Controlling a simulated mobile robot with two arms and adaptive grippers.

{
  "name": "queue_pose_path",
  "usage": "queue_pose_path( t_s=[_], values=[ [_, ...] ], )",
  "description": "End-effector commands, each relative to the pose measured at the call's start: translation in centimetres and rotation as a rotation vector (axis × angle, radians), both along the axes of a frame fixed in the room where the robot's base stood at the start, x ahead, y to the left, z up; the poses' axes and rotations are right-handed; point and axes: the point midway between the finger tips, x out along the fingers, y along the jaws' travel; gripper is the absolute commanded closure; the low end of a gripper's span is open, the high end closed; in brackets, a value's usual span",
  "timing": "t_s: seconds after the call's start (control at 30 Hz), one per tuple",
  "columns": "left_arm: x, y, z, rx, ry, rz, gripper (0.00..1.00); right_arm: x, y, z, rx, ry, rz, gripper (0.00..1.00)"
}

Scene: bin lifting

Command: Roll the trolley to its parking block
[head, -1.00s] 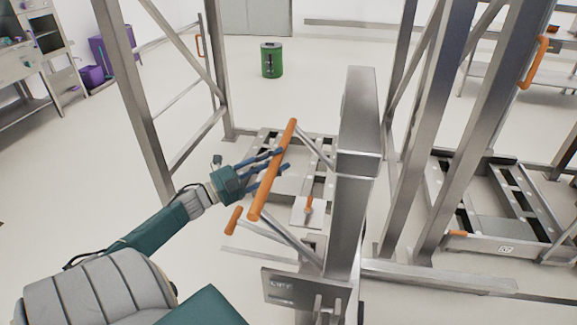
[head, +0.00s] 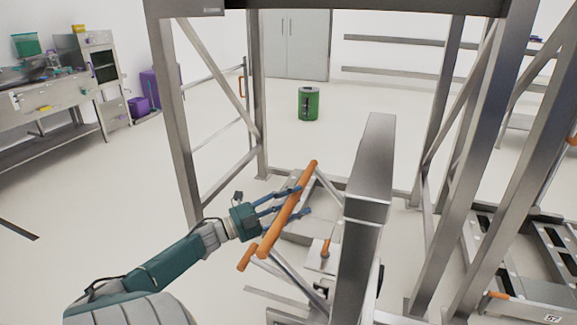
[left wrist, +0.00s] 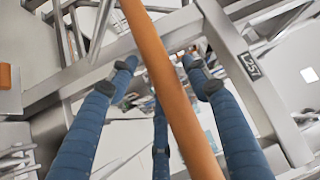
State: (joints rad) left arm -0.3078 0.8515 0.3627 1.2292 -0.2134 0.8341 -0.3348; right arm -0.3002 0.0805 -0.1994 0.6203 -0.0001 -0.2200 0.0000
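The trolley shows as a steel column (head: 366,200) with an orange handle bar (head: 275,232) on struts at its left and a low base on the floor. My left gripper (head: 306,199) is at the handle bar, with its blue fingers spread on both sides of it. In the left wrist view the orange bar (left wrist: 172,85) runs between the open fingers (left wrist: 158,62), which are not curled around it. Whether they touch it I cannot tell. My right gripper is out of view. I cannot make out which thing is the parking block.
A tall steel frame (head: 183,130) stands around the trolley, with more posts (head: 440,200) close on its right. A low metal base (head: 535,270) lies at the lower right. A green bin (head: 308,104) stands behind on open floor. Benches (head: 50,110) line the left wall.

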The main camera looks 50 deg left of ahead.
Motion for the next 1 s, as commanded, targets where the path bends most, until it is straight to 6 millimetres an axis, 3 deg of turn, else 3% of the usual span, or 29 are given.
queue_pose_path(
  t_s=[0.37, 0.8, 1.0],
  values=[
    [-0.6, 0.6, -0.2, -0.005, 0.004, 0.012, 0.46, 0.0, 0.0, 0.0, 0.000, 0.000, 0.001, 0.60],
    [-8.6, 2.2, -1.4, -0.003, 0.006, 0.007, 0.46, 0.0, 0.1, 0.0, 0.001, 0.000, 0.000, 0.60],
    [-10.8, 2.6, -1.6, -0.001, 0.003, 0.004, 0.46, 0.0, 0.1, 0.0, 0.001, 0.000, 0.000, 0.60]
  ],
)
